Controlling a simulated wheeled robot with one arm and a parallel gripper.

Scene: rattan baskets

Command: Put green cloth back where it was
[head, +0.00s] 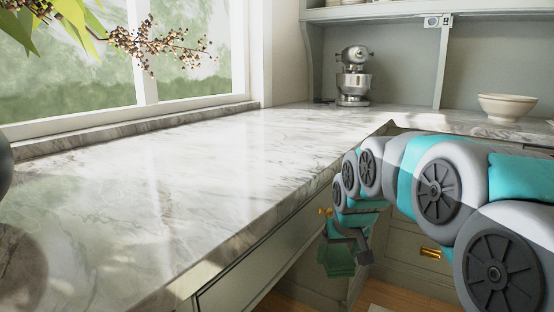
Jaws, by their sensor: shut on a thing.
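My gripper (349,238) hangs low at the end of my arm, beside the front edge of the counter and below its top. It is shut on the green cloth (337,260), which hangs beneath the fingers in front of the cabinet fronts. The cloth is small in the head view, and its upper part is partly hidden by the gripper. No rattan basket is in view.
A long marble counter (180,190) runs along the window and is mostly clear. A stand mixer (353,78) and a white bowl (507,106) stand at the back. A leafy branch (150,45) hangs in at upper left. Cabinets with brass handles (431,253) lie below.

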